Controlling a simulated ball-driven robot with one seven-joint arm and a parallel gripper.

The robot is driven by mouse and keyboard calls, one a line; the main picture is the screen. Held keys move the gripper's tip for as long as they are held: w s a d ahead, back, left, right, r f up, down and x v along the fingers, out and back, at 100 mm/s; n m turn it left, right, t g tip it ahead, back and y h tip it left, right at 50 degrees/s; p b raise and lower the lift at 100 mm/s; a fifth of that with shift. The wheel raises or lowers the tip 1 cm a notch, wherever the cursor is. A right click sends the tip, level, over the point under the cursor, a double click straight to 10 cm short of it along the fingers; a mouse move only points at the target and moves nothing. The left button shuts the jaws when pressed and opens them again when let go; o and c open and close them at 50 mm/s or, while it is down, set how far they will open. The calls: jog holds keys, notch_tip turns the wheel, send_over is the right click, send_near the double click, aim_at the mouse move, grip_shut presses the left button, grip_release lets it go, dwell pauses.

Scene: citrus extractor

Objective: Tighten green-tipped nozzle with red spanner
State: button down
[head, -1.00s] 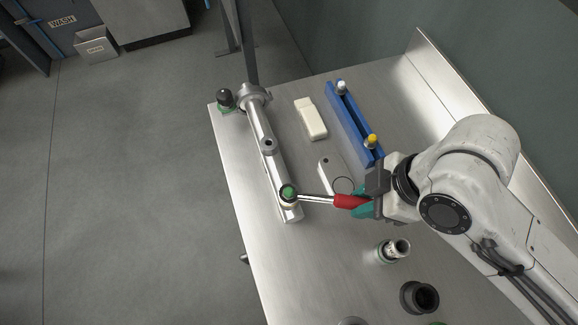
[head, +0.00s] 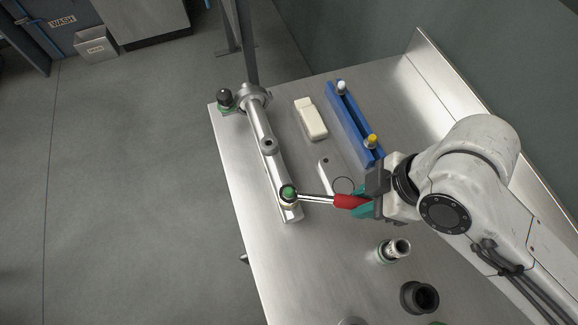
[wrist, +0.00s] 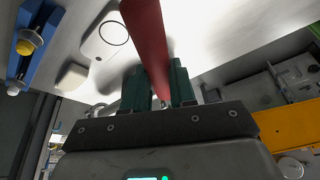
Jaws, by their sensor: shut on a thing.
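The green-tipped nozzle (head: 288,192) stands at the near end of the metal pipe (head: 262,135) in the head view. My gripper (head: 362,203) is shut on the red handle of the spanner (head: 348,201). The spanner's bright metal shaft (head: 315,199) reaches left to the nozzle, and its head meets the nozzle's base; the exact fit is too small to tell. In the wrist view the red spanner handle (wrist: 146,40) runs between the teal fingers of my gripper (wrist: 158,85). The spanner's head is out of the wrist view.
A blue rack (head: 352,122) holds a white-tipped (head: 341,86) and a yellow-tipped piece (head: 371,140). A cream block (head: 311,119) lies beside it. A dark-capped fitting (head: 226,98) stands at the pipe's far end. A metal fitting (head: 392,250) and dark ring (head: 419,297) are at the front. The steel table is clear left of the pipe.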

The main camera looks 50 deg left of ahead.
jog(key=shift+s+d+m+t+y, duration=0.15)
jog(key=shift+s+d+m, duration=0.2)
jog(key=shift+s+m, duration=0.2)
jog(key=shift+s+d+m+t+y, duration=0.15)
jog(key=shift+s+d+m, duration=0.15)
jog(key=shift+s+m, duration=0.2)
dwell(0.6)
jog(key=shift+s+d+m+t, duration=0.15)
jog(key=shift+s+d+m, duration=0.05)
jog(key=shift+s+m, duration=0.3)
jog(key=shift+s+d+m+t, duration=0.2)
jog(key=shift+s+m, duration=0.15)
jog(key=shift+s, duration=0.15)
dwell(0.4)
jog(key=shift+s+d+m+t+b, duration=0.15)
jog(key=shift+s+m, duration=0.4)
jog(key=shift+s, duration=0.05)
jog(key=shift+s+d+m+t+b, duration=0.1)
jog(key=shift+s+m+b, duration=0.05)
jog(key=shift+s+m, duration=0.4)
dwell(0.6)
jog(key=shift+s+d+m+t, duration=0.1)
jog(key=shift+s+m+t, duration=0.3)
jog(key=shift+s+m, duration=0.6)
dwell(0.7)
jog(key=shift+w+n+g, duration=0.3)
jog(key=shift+w+n, duration=0.55)
jog(key=shift+n, duration=0.05)
dwell(0.6)
